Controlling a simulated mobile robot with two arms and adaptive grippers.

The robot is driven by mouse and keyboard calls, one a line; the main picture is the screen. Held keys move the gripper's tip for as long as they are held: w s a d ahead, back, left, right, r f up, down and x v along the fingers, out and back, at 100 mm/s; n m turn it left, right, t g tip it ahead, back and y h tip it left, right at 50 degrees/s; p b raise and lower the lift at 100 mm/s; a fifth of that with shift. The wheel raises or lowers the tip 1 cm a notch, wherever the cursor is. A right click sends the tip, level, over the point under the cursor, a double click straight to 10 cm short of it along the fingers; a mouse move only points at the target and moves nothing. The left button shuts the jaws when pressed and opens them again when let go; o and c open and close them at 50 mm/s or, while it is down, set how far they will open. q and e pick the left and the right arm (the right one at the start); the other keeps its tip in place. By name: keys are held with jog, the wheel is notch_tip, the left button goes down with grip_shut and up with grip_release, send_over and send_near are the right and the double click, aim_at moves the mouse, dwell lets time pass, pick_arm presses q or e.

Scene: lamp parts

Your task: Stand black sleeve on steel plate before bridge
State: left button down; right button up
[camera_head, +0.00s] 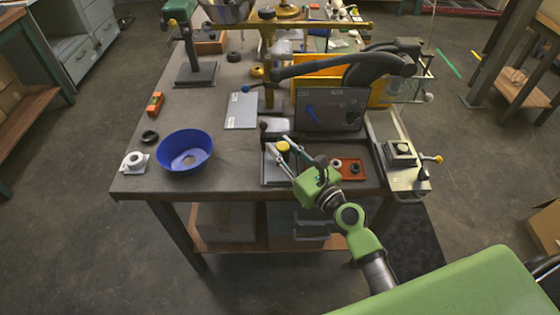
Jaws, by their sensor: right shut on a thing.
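My right gripper (283,152) reaches in from the lower right over the front of the workbench. It is shut on a small part with a yellow top (283,146). The rest of that part is hidden, and I cannot tell whether it is the black sleeve. A grey steel plate (271,178) lies under and beside the gripper at the bench's front. A dark upright post (263,131) stands near its back left corner. A brass bridge bar (305,25) spans the back of the bench. My left gripper is not in view.
A blue bowl (185,165), a white flanged part (134,160) and a black ring (150,136) are at the left. A red tray (350,175) with small rings sits right of the gripper. A dark panel box (330,110) stands behind. The bench between bowl and plate is clear.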

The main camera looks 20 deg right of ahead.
jog(key=shift+w+f, duration=0.2)
jog(key=shift+f, duration=0.1)
jog(key=f+b, duration=0.2)
jog(key=f, duration=0.1)
jog(key=shift+w+a+f, duration=0.15)
jog(key=shift+w+a, duration=0.05)
jog(key=shift+w, duration=0.15)
jog(key=shift+f+b, duration=0.25)
jog(key=shift+b, duration=0.15)
jog(key=shift+f, duration=0.2)
jog(key=o, duration=1.1)
jog(key=shift+r, duration=0.1)
